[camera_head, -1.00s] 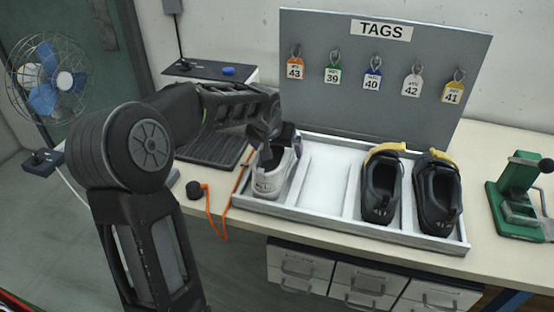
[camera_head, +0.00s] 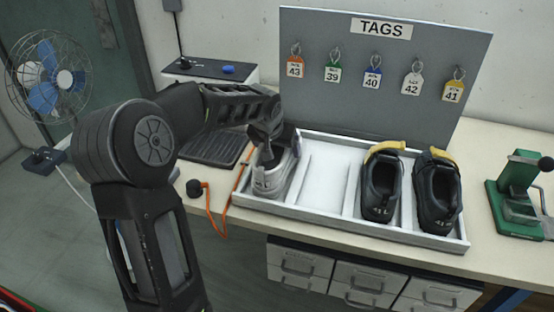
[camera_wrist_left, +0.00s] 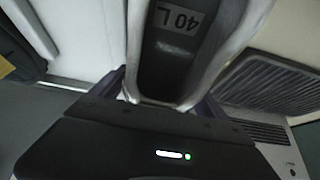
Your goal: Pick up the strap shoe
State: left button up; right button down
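A light grey shoe (camera_head: 270,183) stands in the left compartment of the white tray (camera_head: 340,236). My left gripper (camera_head: 268,148) is over it from above and hides part of its opening. In the left wrist view the shoe's dark insole (camera_wrist_left: 165,65) carries a "40 L" label, and my gripper's fingers (camera_wrist_left: 163,98) stand apart on either side of the heel, close to its walls. Whether they press on it is unclear. Two black shoes, one (camera_head: 381,185) with a yellow strap and one (camera_head: 437,195) with yellow at its top, stand in the right compartments. My right gripper is out of view.
A grey board (camera_head: 400,95) with several hanging tags stands behind the tray. A green press (camera_head: 515,205) is at the right. An orange cord (camera_head: 222,228) lies left of the tray. One middle compartment (camera_head: 328,180) is empty.

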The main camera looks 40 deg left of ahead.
pick_arm(q)
jog(key=c, duration=1.1)
jog(key=shift+o, duration=0.2)
jog(key=shift+r, duration=0.1)
notch_tip(320, 180, up, 10)
dwell(0.5)
